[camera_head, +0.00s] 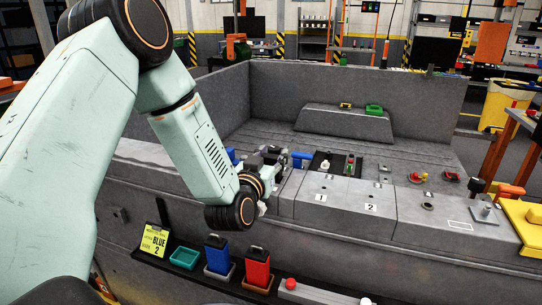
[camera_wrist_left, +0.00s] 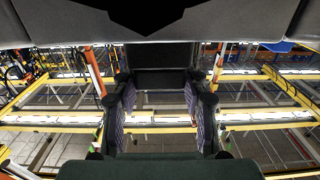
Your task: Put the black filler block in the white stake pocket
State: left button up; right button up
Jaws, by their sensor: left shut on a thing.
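My left gripper (camera_head: 274,160) is over the near wall of the grey bed carrier (camera_head: 250,215), left of the label 1. In the left wrist view my left gripper (camera_wrist_left: 160,95) has its fingers on either side of a dark block (camera_wrist_left: 165,78), which I take for the black filler block. It is shut on that block. In the head view the block cannot be told apart from the dark gripper parts. A small white round part (camera_head: 324,165) shows in a black recess right of the gripper; I cannot tell if it is the white stake pocket. My right gripper is not in view.
A blue block (camera_head: 217,251) and a red block (camera_head: 257,268) stand in holders along the front ledge, beside a teal tray (camera_head: 185,258) and a yellow card (camera_head: 154,241) reading BLUE 2. Red and yellow knobs (camera_head: 420,177) stand on the deck. A grey hump (camera_head: 345,122) lies behind.

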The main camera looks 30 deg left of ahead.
pick_arm(q)
jog(key=shift+f+b, duration=1.2)
jog(key=shift+f, duration=0.45)
jog(key=o, duration=1.2)
jog(key=v, duration=1.2)
jog(key=shift+f, duration=0.1)
